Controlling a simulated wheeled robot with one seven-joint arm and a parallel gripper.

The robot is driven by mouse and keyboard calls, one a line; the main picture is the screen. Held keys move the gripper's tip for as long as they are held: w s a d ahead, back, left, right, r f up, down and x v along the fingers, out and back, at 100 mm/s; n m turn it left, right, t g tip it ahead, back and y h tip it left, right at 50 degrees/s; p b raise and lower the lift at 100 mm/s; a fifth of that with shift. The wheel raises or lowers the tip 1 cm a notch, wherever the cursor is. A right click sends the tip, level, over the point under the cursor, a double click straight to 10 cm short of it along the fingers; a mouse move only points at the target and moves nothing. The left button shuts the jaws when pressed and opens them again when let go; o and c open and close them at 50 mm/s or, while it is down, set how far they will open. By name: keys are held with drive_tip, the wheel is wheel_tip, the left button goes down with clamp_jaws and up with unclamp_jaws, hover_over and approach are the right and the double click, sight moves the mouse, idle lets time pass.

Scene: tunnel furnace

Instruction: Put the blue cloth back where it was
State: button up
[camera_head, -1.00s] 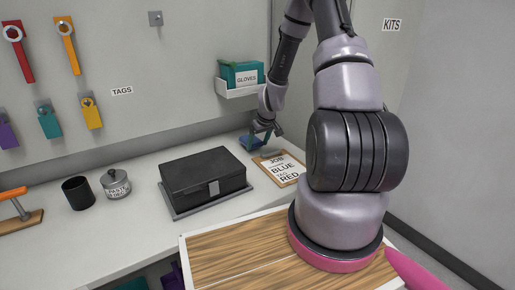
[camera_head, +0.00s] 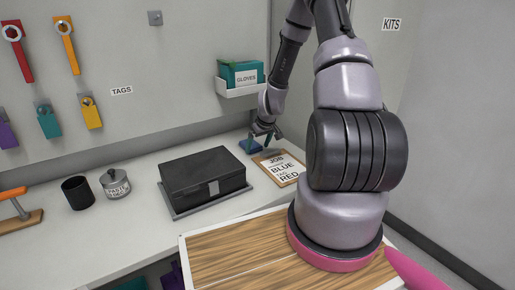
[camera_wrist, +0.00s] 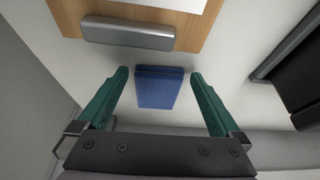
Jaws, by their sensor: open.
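The folded blue cloth (camera_wrist: 160,87) lies flat on the white counter, centred between my fingers in the wrist view. In the head view the blue cloth (camera_head: 249,146) is at the back of the counter, left of the clipboard. My gripper (camera_wrist: 160,84) is open, its two green fingers on either side of the cloth and not touching it. In the head view my gripper (camera_head: 265,137) is small, above the counter by the cloth and clipboard. Its exact height above the counter is hard to tell.
A clipboard (camera_head: 279,169) with a job sheet lies beside the cloth; its metal clip (camera_wrist: 128,33) is close to my fingers. A black box (camera_head: 203,176) stands to the left on a grey base. A glove holder (camera_head: 241,87) is on the wall above. A tin (camera_head: 115,184) and black cup (camera_head: 77,193) stand further left.

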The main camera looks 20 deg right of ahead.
drive_tip(key=s+a+r+m, duration=0.15)
drive_tip(key=s+r, duration=0.25)
drive_tip(key=r, duration=0.6)
drive_tip(key=s+a+r+t, duration=0.15)
drive_tip(key=s+r, duration=0.25)
drive_tip(key=r, duration=0.7)
drive_tip(key=s+a+r+m, duration=0.15)
drive_tip(key=s+r, duration=0.25)
drive_tip(key=r, duration=0.6)
drive_tip(key=s+a+r+m, duration=0.1)
drive_tip(key=s+a+r, duration=0.1)
drive_tip(key=s+r, duration=0.3)
drive_tip(key=s+a+r+m+t+y, duration=0.1)
drive_tip(key=s+r, duration=0.5)
drive_tip(key=s, duration=0.6)
drive_tip(key=shift+a+r+m, duration=0.2)
drive_tip(key=shift+a+m, duration=0.5)
drive_tip(key=shift+a, duration=0.5)
